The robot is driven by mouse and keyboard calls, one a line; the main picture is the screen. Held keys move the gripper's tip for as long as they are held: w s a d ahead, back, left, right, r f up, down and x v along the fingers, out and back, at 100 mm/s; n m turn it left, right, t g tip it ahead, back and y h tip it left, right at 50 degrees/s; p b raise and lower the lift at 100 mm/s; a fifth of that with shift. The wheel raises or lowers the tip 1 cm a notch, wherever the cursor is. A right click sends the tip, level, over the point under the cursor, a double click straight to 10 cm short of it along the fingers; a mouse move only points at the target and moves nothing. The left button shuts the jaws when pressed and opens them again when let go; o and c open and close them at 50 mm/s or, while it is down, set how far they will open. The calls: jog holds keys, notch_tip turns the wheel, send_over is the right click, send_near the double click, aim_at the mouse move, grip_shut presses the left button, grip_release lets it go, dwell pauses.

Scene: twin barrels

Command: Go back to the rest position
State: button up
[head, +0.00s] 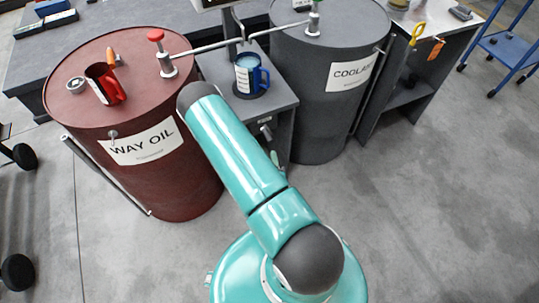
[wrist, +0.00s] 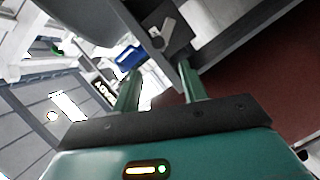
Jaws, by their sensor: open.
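My gripper (wrist: 158,82) shows in the wrist view with its two green fingers apart and nothing seen between them. In the head view my teal arm reaches up toward the barrels, and its gripper is hidden. The dark red WAY OIL barrel (head: 165,190) stands left and the grey COOLANT barrel (head: 318,95) stands right. A red jug (head: 105,85) sits on the red barrel's top. A blue mug (head: 250,78) with a white label stands on the grey stand (head: 275,108) between the barrels.
An orange-handled tool (head: 113,56) lies on the red barrel. A grey bench (head: 417,90) and a blue cart (head: 507,45) are at right. The floor (head: 430,220) at front right is clear.

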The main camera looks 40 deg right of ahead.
dwell(0.6)
jog(key=w+a+r+m+g+y, duration=0.1)
jog(key=w+a+r+m+y, duration=0.2)
jog(key=w+r, duration=0.4)
jog(key=w+a+r+m+g+y, duration=0.1)
jog(key=w+a+r+m+g, duration=0.2)
jog(key=w+r, duration=0.45)
jog(key=s+a+r+y, duration=0.2)
jog(key=a+r+y, duration=0.2)
jog(key=a+r, duration=0.7)
jog(key=s+a+r+g+y, duration=0.1)
jog(key=s+a+r+g, duration=0.2)
jog(key=s+r, duration=1.4)
jog(key=shift+s+a+r+y, duration=0.15)
jog(key=shift+s+a+y, duration=0.2)
jog(key=shift+s, duration=0.75)
